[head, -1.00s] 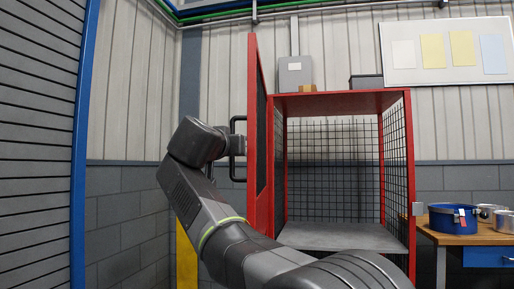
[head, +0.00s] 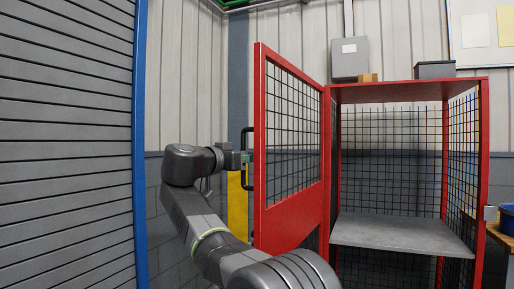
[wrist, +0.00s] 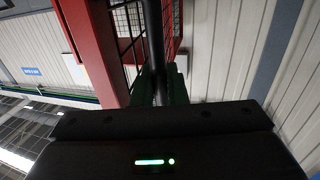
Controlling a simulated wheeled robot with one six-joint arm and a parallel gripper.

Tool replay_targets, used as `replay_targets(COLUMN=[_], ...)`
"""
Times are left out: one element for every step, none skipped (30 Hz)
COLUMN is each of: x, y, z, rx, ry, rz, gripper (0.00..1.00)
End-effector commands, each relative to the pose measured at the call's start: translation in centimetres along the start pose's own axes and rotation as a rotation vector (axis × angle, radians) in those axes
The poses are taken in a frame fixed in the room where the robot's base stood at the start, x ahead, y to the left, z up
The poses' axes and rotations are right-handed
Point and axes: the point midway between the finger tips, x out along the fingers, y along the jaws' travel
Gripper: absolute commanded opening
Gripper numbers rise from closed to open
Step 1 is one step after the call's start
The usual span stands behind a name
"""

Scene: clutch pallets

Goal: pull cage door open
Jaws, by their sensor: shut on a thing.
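The red-framed cage door (head: 292,227) with black mesh stands swung open on the left of the red cage (head: 408,94). The cage front is uncovered and shows a grey shelf (head: 400,236). A black bar handle (head: 246,180) is on the door's free edge. My gripper (head: 246,157) is at this handle, left of the door. In the wrist view the handle (wrist: 153,35) runs between the fingers of my gripper (wrist: 160,88), which is shut on it. The red door frame (wrist: 92,50) is just left of the bar there. The fingertips are partly dark and hard to make out.
A grey slatted shutter with a blue post (head: 140,150) stands close on the left. A yellow post (head: 237,205) is behind my arm. A workbench (head: 500,235) with a blue container (head: 508,218) is at the right edge.

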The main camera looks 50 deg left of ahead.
Motion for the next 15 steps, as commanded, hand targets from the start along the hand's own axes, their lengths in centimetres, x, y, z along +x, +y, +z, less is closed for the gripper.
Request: replay_targets(x=[0.0,-0.1,-0.2,-0.2,-0.2,-0.2,-0.3,-0.3,-0.3,-0.3,-0.3,-0.3,-0.3,-0.3,-0.4], y=[-0.7,-1.1,-1.6,-2.0,-2.4,-2.9,-3.2,-3.6,-4.0,-4.3,-4.6,-4.9,-5.2,-5.5,-5.8], z=[-1.1,-1.2,-1.1,-1.2,-1.2,-1.3,-1.3,-1.2,-1.3,-1.2,-1.2,-1.2,-1.1,-1.1,-1.1], rx=[0.001,0.001,0.0,0.001,0.001,0.002,0.002,0.001,0.002,0.002,0.003,0.003,0.003,0.003,0.004], ry=[0.002,0.002,0.002,0.001,0.001,0.001,0.001,0.001,0.002,0.003,0.003,0.003,0.003,0.004,0.005], rz=[0.008,0.014,0.021,0.027,0.032,0.039,0.045,0.051,0.058,0.063,0.068,0.075,0.08,0.083,0.088], gripper=[0.0,0.0,0.0,0.0,0.0,0.0,0.0,0.0,0.0,0.0,0.0,0.0,0.0,0.0,0.0])
